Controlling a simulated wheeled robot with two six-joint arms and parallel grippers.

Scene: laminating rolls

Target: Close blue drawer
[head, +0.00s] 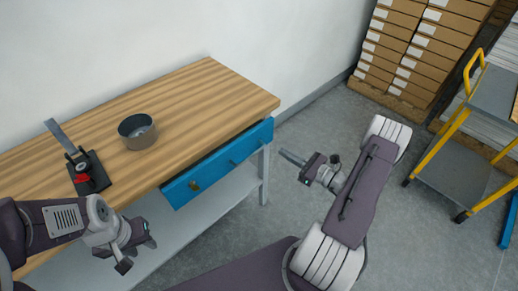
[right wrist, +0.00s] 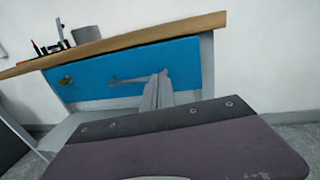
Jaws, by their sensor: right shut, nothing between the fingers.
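The blue drawer (head: 215,168) sits under the wooden tabletop, with a brass-coloured knob on its front. How far it stands out cannot be told clearly. The blue front also fills the upper middle of the right wrist view (right wrist: 95,80). My right gripper (head: 284,154) is shut and empty, to the right of the drawer, with its fingers pointing left. In the right wrist view its fingers (right wrist: 158,88) overlap the right part of the drawer front; contact cannot be told. My left gripper (head: 138,254) is open and empty, near the table's front left, away from the drawer.
The wooden table (head: 215,92) bears a round grey bowl (head: 138,138) and a black device with a red part (head: 88,175). A grey lower shelf (head: 215,205) lies below the drawer. Stacked boxes (head: 420,45) and a yellow-framed cart (head: 455,165) stand at the right. Floor between is clear.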

